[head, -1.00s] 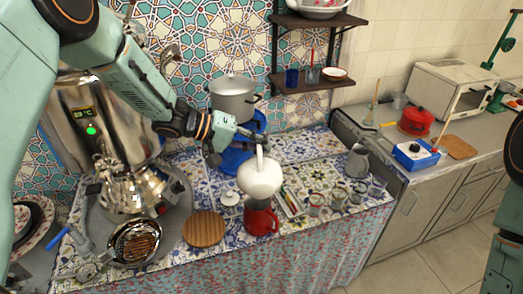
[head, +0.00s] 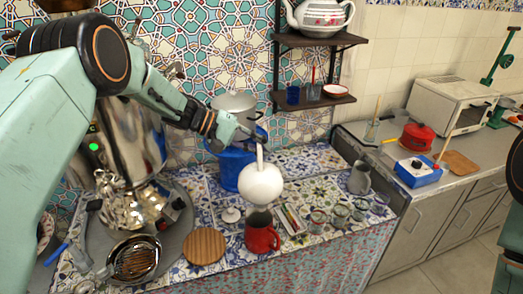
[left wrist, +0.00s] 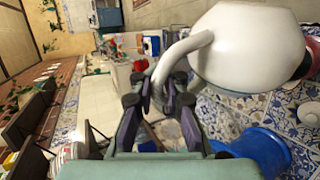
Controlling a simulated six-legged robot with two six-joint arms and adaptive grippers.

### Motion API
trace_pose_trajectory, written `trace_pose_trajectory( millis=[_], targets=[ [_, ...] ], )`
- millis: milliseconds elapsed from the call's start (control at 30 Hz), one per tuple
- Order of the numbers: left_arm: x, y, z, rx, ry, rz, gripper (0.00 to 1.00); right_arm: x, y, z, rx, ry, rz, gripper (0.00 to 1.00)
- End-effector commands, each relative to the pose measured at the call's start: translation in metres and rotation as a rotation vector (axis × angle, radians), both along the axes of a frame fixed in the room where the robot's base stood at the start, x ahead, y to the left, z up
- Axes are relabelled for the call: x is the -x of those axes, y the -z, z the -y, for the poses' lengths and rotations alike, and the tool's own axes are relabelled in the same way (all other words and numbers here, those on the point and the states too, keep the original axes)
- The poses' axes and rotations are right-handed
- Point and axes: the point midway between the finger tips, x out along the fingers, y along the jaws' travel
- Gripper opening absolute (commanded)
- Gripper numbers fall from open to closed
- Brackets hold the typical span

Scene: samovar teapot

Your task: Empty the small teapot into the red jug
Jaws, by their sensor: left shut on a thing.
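The small white teapot (head: 260,185) hangs in the air just above and behind the red jug (head: 262,238), apart from it. My left gripper (head: 256,143) is shut on the teapot's handle, which points up, so the teapot looks tipped. In the left wrist view the fingers (left wrist: 160,98) close around the curved handle, and the round teapot body (left wrist: 245,45) fills the upper right. The spout and any liquid are hidden. The jug stands upright on the tiled counter with its open top showing. My right gripper is out of view.
A white lid (head: 231,215) and a round wooden board (head: 204,246) lie left of the jug. A blue container (head: 234,170) stands behind, and a large metal samovar (head: 135,135) at left.

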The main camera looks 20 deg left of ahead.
Motion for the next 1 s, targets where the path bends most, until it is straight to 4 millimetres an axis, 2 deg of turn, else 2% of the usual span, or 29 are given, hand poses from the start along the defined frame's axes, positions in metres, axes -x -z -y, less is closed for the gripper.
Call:
trace_pose_trajectory(
  millis=[400,1000],
  targets=[
    [-0.017,-0.001,-0.006,0.027,0.001,-0.073,0.00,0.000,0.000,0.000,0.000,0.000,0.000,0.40],
    [-0.018,-0.001,-0.006,0.030,0.001,-0.080,0.00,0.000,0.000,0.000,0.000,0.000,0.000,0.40]
  ],
)
